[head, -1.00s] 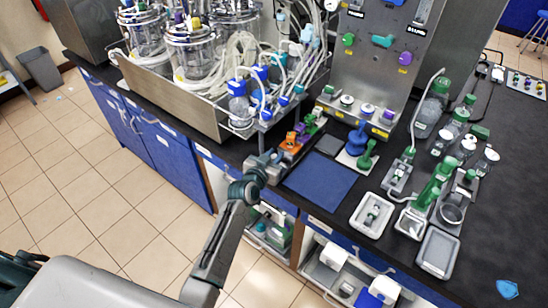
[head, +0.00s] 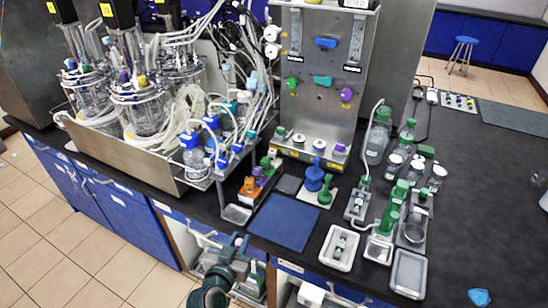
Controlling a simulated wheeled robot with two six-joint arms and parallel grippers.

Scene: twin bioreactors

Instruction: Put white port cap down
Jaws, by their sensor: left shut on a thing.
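My left gripper (head: 238,242) is low in front of the black counter's front edge, beside the small pale tray (head: 237,214). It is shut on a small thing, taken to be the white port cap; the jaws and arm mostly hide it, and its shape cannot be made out. The pale tray sits on the counter edge, just beyond the gripper, and looks empty. My right gripper is not in view.
A blue mat (head: 285,222) lies clear to the right of the gripper. An orange and purple part rack (head: 257,182) stands behind the tray. A white tray with small parts (head: 341,249) and a grey tray (head: 408,273) lie further right. Glass bioreactors (head: 140,103) stand at left.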

